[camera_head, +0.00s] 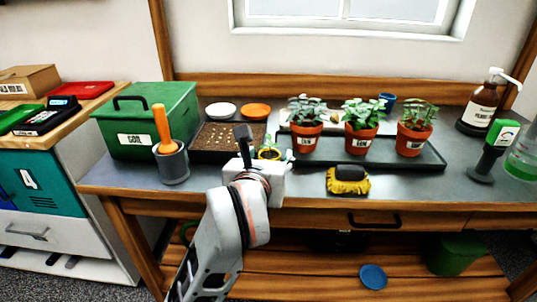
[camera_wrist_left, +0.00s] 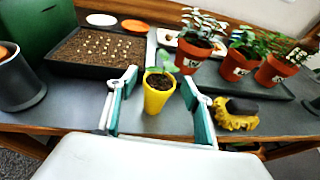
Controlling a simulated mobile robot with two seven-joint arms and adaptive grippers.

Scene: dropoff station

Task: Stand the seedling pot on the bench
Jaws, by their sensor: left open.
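The seedling pot is a small yellow pot (camera_wrist_left: 156,100) with dark soil and a green sprout. In the left wrist view it looks upright on the grey bench (camera_wrist_left: 85,97), between the fingertips of my left gripper (camera_wrist_left: 160,103). The gripper is open, with a visible gap on each side of the pot. In the head view, the pot's rim (camera_head: 269,154) shows just beyond the gripper (camera_head: 262,160); its lower part is hidden by my wrist. My right gripper is in neither view.
A seed tray (camera_head: 228,133) lies behind left, and a black tray (camera_head: 432,158) with several terracotta pots behind right. A yellow-and-black brush or sponge (camera_head: 348,187) lies right at the front. A grey cup (camera_head: 174,170) with an orange-handled tool and a green box (camera_head: 180,105) stand left.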

